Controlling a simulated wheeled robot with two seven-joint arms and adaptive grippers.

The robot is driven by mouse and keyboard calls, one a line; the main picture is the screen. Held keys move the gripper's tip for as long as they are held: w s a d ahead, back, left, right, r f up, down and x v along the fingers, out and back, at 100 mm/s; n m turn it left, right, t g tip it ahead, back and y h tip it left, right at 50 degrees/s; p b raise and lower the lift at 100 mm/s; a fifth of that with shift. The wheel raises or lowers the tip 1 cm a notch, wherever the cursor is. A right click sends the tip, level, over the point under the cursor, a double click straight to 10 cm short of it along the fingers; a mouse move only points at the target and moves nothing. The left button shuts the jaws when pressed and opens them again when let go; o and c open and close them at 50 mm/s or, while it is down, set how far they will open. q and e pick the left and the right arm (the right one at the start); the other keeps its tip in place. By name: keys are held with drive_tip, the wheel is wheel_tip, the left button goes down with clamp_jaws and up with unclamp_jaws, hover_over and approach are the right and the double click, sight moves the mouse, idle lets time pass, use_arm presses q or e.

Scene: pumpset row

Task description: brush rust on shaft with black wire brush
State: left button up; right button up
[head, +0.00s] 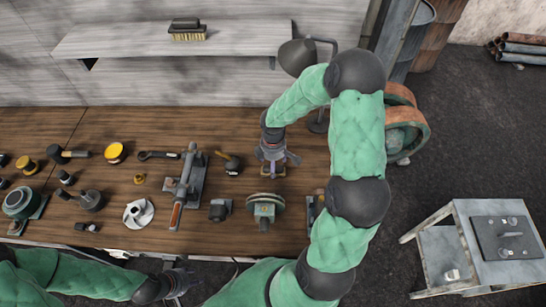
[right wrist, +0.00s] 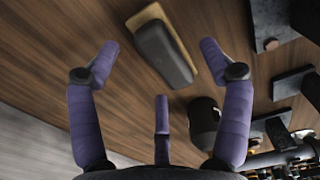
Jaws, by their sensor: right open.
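A black block with a tan edge that looks like a brush (right wrist: 163,54) lies on the wooden bench in the right wrist view, beyond and between the spread purple fingers. My right gripper (head: 272,170) is open and empty above the back right of the bench; it also shows in the right wrist view (right wrist: 160,85). In the head view this gripper hides the block. A long shaft (head: 185,178) with a rust-brown near end lies on a grey base at the bench's middle. My left gripper (head: 182,284) is at the front edge, too small to read.
Another black-topped brush with tan bristles (head: 187,30) rests on the grey shelf (head: 120,40) behind. A silver impeller (head: 138,213), a motor-like part (head: 20,203) and several small parts crowd the bench (head: 100,232). A grey stand (head: 437,255) is at right.

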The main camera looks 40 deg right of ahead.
drive_tip(key=shift+f, duration=1.8)
drive_tip(key=c, duration=1.3)
drive_tip(key=o, duration=0.9)
drive_tip(key=shift+r, duration=0.2)
drive_tip(key=shift+r+p, duration=0.5)
drive_tip(key=shift+r, duration=0.25)
drive_tip(key=c, duration=0.9)
drive_tip(key=shift+c, duration=0.2)
